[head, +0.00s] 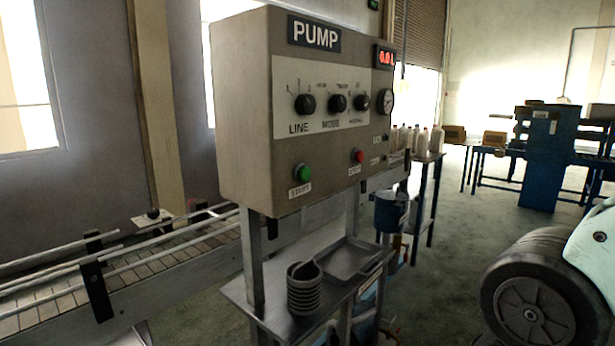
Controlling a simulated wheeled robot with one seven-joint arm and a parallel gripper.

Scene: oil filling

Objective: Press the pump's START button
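The pump control box (240,110) is a beige cabinet on metal legs, with a PUMP sign (314,35) at the top of its front. A green button (304,172) sits at the lower left of the front, above a small label that reads like START. A red button (358,156) sits to its right, with its own small label. Three black knobs are above them, with a round gauge (387,101) at the right. A red display (385,57) shows what looks like 0.0 and a further character. My gripper is not in view.
Under the box, a metal shelf (275,312) holds a stack of dark rings (304,288) and a shallow tray (352,258). A railed conveyor (150,262) runs along the left. A wheel (530,300) is at lower right. Floor shows between shelf and wheel.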

